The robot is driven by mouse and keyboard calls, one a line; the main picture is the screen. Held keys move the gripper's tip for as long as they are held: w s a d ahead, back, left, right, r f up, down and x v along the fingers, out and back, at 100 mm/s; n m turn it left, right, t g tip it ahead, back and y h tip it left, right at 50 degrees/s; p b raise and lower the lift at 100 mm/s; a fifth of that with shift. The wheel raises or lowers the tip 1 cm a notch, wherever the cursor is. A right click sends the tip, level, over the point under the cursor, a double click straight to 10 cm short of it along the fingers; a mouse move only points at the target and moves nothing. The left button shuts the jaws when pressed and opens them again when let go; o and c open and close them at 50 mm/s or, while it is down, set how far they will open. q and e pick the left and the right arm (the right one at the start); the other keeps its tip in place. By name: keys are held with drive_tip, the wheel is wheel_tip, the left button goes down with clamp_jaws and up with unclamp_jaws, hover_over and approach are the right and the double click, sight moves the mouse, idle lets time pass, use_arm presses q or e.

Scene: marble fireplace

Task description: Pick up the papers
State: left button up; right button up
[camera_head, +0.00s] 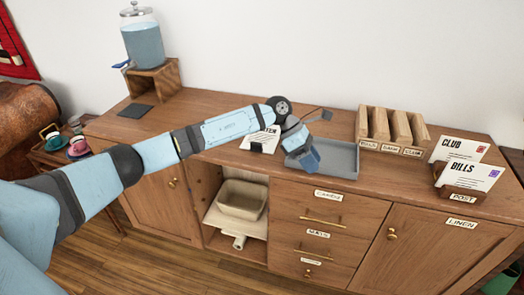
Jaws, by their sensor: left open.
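Two white papers stand at the right end of the wooden sideboard (215,112): one marked CLUB (460,149) behind, and one marked BILLS (472,176) in front. Their lower edges sit in a small wooden holder (450,194) labelled POST. My left arm reaches across from the left, and its gripper (308,160) is open, pointing down over the left part of a grey tray (340,160). It is well left of the papers and apart from them. The fingertips are partly hidden by the gripper body. My right gripper is not in view.
A wooden rack (390,128) with several labelled slots stands behind the tray. A white card (262,139) stands left of my gripper. A glass dispenser (143,42) sits on a wooden stand (155,79) at the back left. An open cubby holds a beige basin (242,199).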

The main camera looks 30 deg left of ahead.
use_arm(q)
drive_tip(key=w+a+r+m+y+b, duration=0.1)
drive_tip(key=w+a+y, duration=0.15)
drive_tip(key=a, duration=0.35)
drive_tip(key=w+a+r+y+b, duration=0.1)
drive_tip(key=w+a+y+b, duration=0.15)
drive_tip(key=a, duration=0.25)
drive_tip(key=t+y+b, duration=0.1)
drive_tip(key=y, duration=0.3)
approach(256, 143)
drive_tip(key=f, duration=0.2)
drive_tip(key=f+b, duration=0.1)
drive_tip(key=f, duration=0.1)
drive_tip(key=shift+w, duration=0.35)
drive_tip(key=shift+f, duration=0.5)
drive_tip(key=f, duration=0.3)
drive_tip(key=f+b, duration=0.1)
drive_tip(key=f, duration=0.1)
drive_tip(key=shift+s, duration=0.3)
drive_tip(key=shift+f, duration=0.1)
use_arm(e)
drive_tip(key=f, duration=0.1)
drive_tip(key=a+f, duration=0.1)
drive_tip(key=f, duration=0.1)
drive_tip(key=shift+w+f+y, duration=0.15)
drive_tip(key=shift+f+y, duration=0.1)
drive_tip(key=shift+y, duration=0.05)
use_arm(q)
clamp_jaws()
